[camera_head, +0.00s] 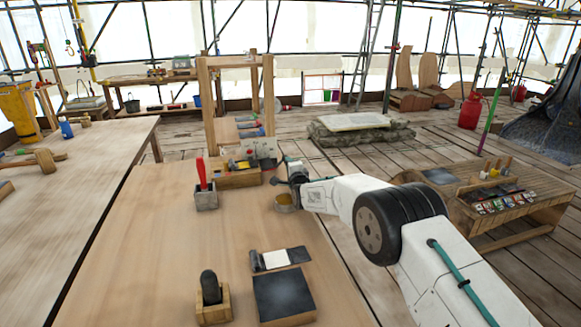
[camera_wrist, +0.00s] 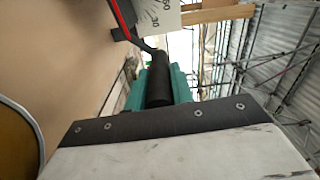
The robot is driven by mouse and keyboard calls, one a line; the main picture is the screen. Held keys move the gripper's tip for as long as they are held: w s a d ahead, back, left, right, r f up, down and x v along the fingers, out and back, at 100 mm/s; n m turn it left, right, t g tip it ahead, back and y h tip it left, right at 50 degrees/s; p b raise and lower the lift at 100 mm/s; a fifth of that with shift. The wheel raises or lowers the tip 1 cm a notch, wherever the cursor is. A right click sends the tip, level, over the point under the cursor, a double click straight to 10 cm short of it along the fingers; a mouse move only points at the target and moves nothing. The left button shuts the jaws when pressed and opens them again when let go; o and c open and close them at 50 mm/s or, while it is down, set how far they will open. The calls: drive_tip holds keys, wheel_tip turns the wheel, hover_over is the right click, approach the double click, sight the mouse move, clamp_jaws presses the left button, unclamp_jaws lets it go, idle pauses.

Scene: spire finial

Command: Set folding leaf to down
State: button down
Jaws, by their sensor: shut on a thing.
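My gripper (camera_head: 284,180) is at the right edge of the pale wooden table (camera_head: 150,225), beyond its middle. In the wrist view its teal fingers (camera_wrist: 158,88) are shut on a black cylindrical grip (camera_wrist: 159,80). A thin dark rod with a red strip (camera_wrist: 124,20) runs from the grip up and left. Beside it is a white plate (camera_wrist: 160,18) with printed numbers, "30" among them. I cannot tell which surface is the folding leaf, or its position. My wrist hides the grip in the head view.
A brass-coloured cup (camera_head: 285,203) stands just below my gripper. A red-handled tool in a grey block (camera_head: 205,196), a wooden tool box (camera_head: 236,177), a dark slab (camera_head: 284,295) and a black-knobbed block (camera_head: 213,303) stand on the table. A low bench (camera_head: 500,205) is to the right.

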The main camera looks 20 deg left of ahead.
drive_tip(key=c, duration=1.2)
unclamp_jaws()
drive_tip(key=shift+f, duration=0.15)
drive_tip(key=v, duration=0.8)
